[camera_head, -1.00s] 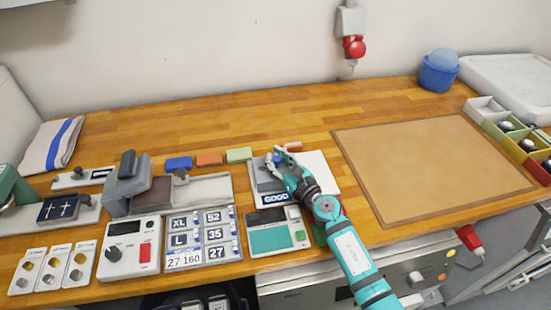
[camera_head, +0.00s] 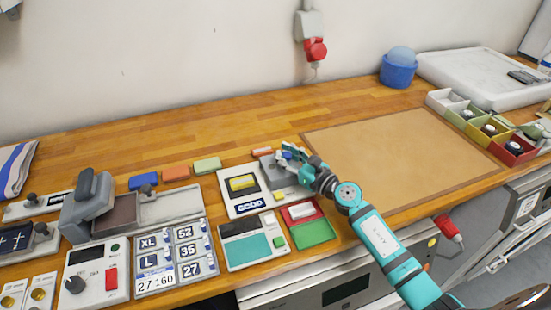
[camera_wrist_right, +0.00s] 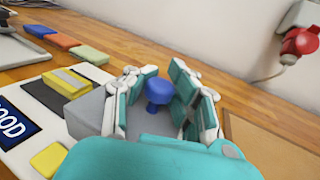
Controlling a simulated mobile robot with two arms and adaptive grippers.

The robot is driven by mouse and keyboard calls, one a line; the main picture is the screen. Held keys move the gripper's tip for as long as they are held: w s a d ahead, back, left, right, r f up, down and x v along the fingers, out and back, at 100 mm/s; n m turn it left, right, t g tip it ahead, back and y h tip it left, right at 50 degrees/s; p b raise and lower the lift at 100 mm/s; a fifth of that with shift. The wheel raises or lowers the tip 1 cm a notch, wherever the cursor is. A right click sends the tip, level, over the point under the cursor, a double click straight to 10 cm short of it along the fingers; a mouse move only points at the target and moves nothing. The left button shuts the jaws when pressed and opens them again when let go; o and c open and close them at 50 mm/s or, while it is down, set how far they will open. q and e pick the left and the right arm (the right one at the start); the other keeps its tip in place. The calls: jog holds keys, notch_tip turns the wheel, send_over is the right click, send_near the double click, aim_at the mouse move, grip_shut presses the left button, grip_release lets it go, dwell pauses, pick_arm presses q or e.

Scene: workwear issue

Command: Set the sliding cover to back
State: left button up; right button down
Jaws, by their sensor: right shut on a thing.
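The sliding cover (camera_head: 272,177) is a grey block with a blue knob. It sits on the right part of the white unit (camera_head: 232,207) marked GOOD. Left of it, a dark recess with a yellow block (camera_head: 242,182) lies uncovered. My right gripper (camera_head: 290,157) is shut on the cover's knob. In the right wrist view the blue knob (camera_wrist_right: 158,91) stands between the fingers, above the grey cover (camera_wrist_right: 92,108). The fingers partly hide the cover. My left gripper is not in view.
A teal-and-white device (camera_head: 247,250) and a red and green tray (camera_head: 313,234) lie in front of the unit. Blue, orange and green blocks (camera_head: 207,165) lie behind left. A brown mat (camera_head: 400,155) lies to the right.

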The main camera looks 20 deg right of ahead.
jog(key=shift+s+d+f, duration=0.1)
jog(key=shift+s+f, duration=0.05)
jog(key=shift+f, duration=0.3)
jog(key=c, duration=1.7)
grip_release()
jog(key=shift+c, duration=0.2)
jog(key=o, duration=0.7)
jog(key=shift+s+d+r, duration=0.35)
jog(key=shift+s+d, duration=0.05)
jog(key=shift+d, duration=0.05)
jog(key=shift+c, duration=0.2)
jog(key=shift+w+a, duration=0.1)
jog(key=shift+w, duration=0.05)
jog(key=v, duration=1.2)
jog(key=shift+f, duration=0.15)
